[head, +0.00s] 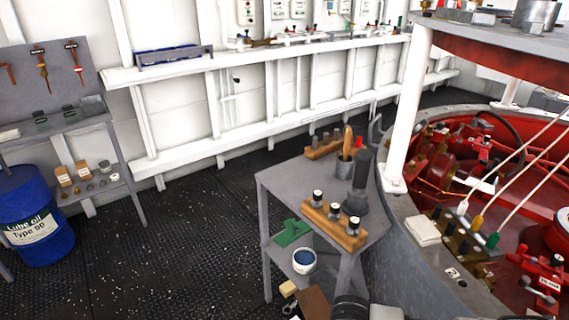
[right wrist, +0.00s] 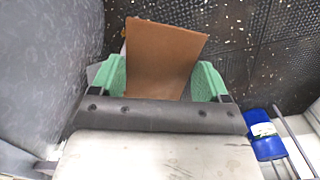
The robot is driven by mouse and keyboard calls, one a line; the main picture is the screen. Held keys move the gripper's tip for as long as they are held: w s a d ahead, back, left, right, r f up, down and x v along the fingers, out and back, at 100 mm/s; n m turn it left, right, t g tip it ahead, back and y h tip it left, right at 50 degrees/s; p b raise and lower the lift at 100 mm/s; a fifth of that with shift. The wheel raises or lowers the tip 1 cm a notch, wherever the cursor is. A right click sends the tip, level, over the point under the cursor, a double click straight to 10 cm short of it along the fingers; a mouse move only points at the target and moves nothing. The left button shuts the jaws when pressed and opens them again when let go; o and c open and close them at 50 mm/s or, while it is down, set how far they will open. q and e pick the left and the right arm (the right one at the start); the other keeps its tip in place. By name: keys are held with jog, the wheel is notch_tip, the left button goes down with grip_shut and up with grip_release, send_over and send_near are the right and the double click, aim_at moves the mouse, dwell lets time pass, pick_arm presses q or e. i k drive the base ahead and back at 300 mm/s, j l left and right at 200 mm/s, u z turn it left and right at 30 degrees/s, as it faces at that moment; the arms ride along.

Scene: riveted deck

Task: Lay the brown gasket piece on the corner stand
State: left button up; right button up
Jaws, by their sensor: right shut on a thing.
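The brown gasket piece (right wrist: 165,58) is a flat sheet between the green fingers of my right gripper (right wrist: 163,78) in the right wrist view. The gripper is shut on it. In the head view the brown piece (head: 313,303) shows at the bottom edge, in front of the grey stand, partly cut off by the frame. The grey stand (head: 283,186), which I take for the corner stand, has a top and a lower shelf and stands beside the curved grey wall. My left gripper is not in view.
On the stand are a wooden block with several capped pieces (head: 334,226), a dark upright tool (head: 360,180) and a cup with a wooden handle. A green flat piece (head: 291,233) and a white pot (head: 304,262) sit lower. A blue drum (head: 38,225) stands left; dark floor between is clear.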

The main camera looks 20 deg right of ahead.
aim_at(311, 179)
jog(key=i+j, duration=0.7)
jog(key=i, duration=0.15)
jog(key=i+j, duration=0.7)
jog(key=i, duration=0.15)
jog(key=i+j+z, duration=0.25)
jog(key=z, duration=0.15)
jog(key=i+j+z, duration=0.45)
jog(key=j+z, duration=0.3)
